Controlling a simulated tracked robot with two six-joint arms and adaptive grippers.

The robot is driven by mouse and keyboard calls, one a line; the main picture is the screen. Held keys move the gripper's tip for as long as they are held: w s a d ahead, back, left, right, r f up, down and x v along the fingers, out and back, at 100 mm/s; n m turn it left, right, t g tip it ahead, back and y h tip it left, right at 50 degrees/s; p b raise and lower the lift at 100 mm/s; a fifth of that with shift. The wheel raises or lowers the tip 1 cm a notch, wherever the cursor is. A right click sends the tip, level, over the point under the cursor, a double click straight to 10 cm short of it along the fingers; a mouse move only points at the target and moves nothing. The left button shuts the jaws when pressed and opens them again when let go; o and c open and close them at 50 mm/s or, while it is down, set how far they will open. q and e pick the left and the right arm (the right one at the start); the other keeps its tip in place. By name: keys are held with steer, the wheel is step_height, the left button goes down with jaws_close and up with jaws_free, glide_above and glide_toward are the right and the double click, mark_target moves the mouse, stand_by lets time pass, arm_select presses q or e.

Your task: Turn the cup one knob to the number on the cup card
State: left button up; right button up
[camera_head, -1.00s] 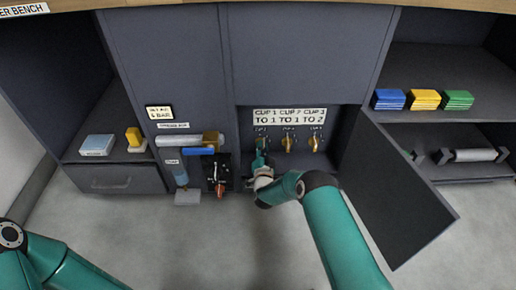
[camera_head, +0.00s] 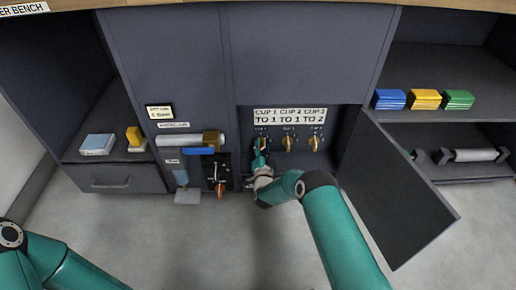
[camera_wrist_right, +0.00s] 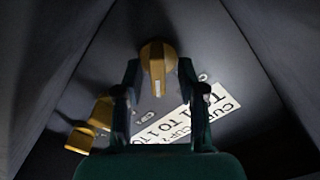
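The cup card (camera_head: 290,115) reads CUP 1 TO 1, CUP 2 TO 1, CUP 3 TO 2; it also shows tilted in the right wrist view (camera_wrist_right: 190,120). Below it is a row of brass knobs. My right gripper (camera_head: 261,150) is at the leftmost one, the cup one knob, and mostly hides it in the head view. In the right wrist view the cup one knob (camera_wrist_right: 157,62), with a white mark, lies between the parted fingertips of my right gripper (camera_wrist_right: 158,78); I cannot tell whether they touch it. My left gripper is out of view.
The cup two knob (camera_head: 287,143) and cup three knob (camera_head: 314,143) sit close to the right. An open dark door (camera_head: 400,195) stands right of the recess. A blue-handled pipe valve (camera_head: 199,150) and a red-tipped lever (camera_head: 220,190) are to the left.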

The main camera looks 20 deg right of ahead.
steer(key=shift+s, duration=0.15)
steer(key=shift+s, duration=0.25)
steer(key=v, duration=1.1)
steer(key=shift+s+a, duration=0.1)
